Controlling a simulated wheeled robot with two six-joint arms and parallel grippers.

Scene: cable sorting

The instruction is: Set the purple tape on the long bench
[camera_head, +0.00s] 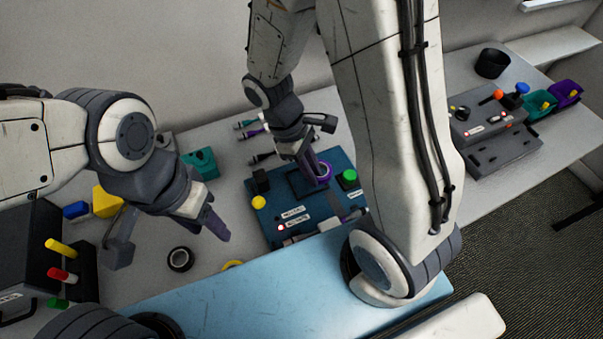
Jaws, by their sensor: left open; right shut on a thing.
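The purple tape (325,171) is a small ring, held by my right gripper (316,172), which is shut on it. Gripper and tape are over the dark blue panel (270,212); I cannot tell whether the tape touches it. The long pale grey bench (225,141) runs along the wall under the panel and other items. My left gripper (213,226) is open and empty over the bench, left of the panel. My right arm hides part of the bench and the panel's right side.
A black tape roll (180,259) and a partly hidden yellow ring (232,264) lie near the panel's left front. Teal (201,163) and yellow (106,202) blocks stand left. Cable connectors (250,130) lie behind. A grey device (490,118) and black cup (492,63) stand right.

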